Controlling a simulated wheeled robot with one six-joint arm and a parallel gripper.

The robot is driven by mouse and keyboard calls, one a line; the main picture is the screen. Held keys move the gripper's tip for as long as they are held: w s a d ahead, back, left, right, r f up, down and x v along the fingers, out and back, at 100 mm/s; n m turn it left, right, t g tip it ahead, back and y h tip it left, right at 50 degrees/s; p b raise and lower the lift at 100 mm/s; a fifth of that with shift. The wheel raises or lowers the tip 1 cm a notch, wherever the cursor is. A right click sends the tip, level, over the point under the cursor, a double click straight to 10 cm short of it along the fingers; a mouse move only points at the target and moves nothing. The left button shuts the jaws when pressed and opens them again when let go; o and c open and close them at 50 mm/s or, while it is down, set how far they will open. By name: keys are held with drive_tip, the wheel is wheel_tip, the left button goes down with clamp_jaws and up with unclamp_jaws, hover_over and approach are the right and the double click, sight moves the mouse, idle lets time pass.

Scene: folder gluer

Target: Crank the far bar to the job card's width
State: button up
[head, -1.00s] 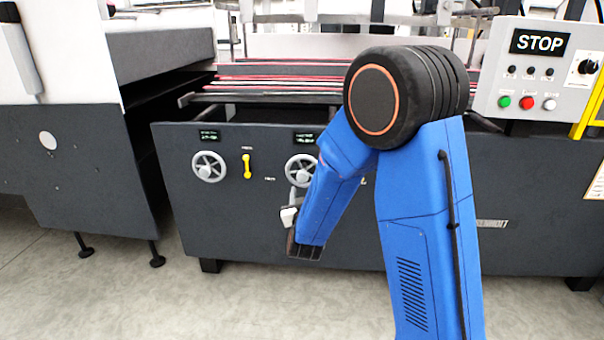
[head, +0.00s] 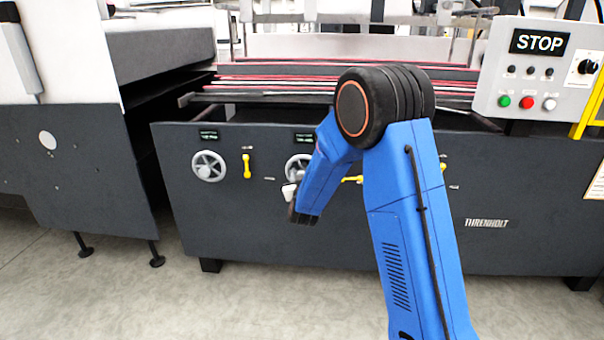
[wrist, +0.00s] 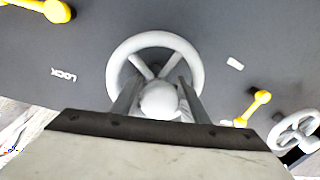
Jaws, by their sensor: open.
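A grey handwheel (head: 297,166) sits on the dark front panel, partly hidden by my blue arm. In the wrist view the same wheel (wrist: 197,62) fills the upper middle, with a pale round knob (wrist: 160,100) in front of it. My gripper (wrist: 157,88) is open, one finger on each side of the knob; whether they touch it I cannot tell. In the head view my gripper is mostly hidden by the arm. A small display (head: 303,137) above the wheel is too small to read. Which bar is the far one, I cannot tell.
A second handwheel (head: 208,166) and a yellow lever (head: 247,165) are to the left, under another display (head: 208,136). Another yellow lever (head: 352,179) is beside my arm. A STOP control box (head: 537,70) is at right. A cream sheet (head: 597,183) at the right edge is unreadable.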

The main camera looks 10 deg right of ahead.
clamp_jaws()
drive_tip(key=shift+m, duration=0.4)
drive_tip(key=m, duration=0.3)
drive_tip(key=shift+r, duration=0.1)
drive_tip(key=shift+m+t+h, duration=0.4)
drive_tip(key=shift+m, duration=1.7)
drive_tip(key=shift+r, duration=0.1)
